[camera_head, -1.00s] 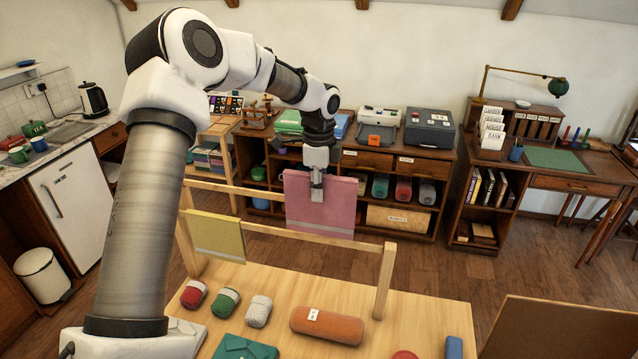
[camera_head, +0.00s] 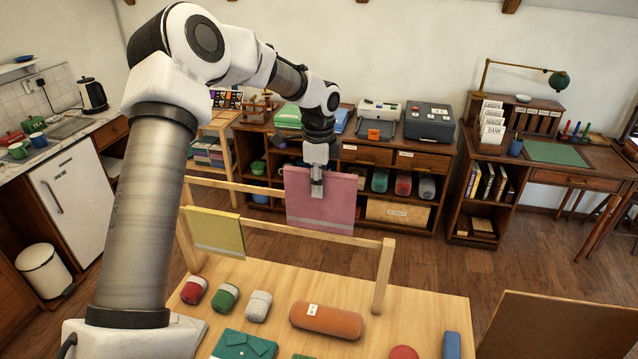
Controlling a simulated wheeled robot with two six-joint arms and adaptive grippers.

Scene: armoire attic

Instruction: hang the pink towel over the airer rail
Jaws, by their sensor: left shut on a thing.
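The pink towel (camera_head: 335,203) is a flat, nearly upright panel with a pale stripe near its lower edge. My left gripper (camera_head: 317,190) is shut on its upper middle part. The wooden airer (camera_head: 383,275) stands on the table, with a front rail (camera_head: 295,228) and a farther rail (camera_head: 232,185). The towel's lower edge is close to the front rail in the picture; I cannot tell whether they touch. The towel hides part of the farther rail. A yellow towel (camera_head: 217,231) hangs on the front rail at the left. My right gripper is not in view.
The table (camera_head: 420,305) holds an orange roll (camera_head: 325,320), small red (camera_head: 194,289), green (camera_head: 225,297) and grey (camera_head: 258,306) rolls, a teal folded cloth (camera_head: 245,345) and a blue item (camera_head: 452,344). The front rail is bare right of the pink towel.

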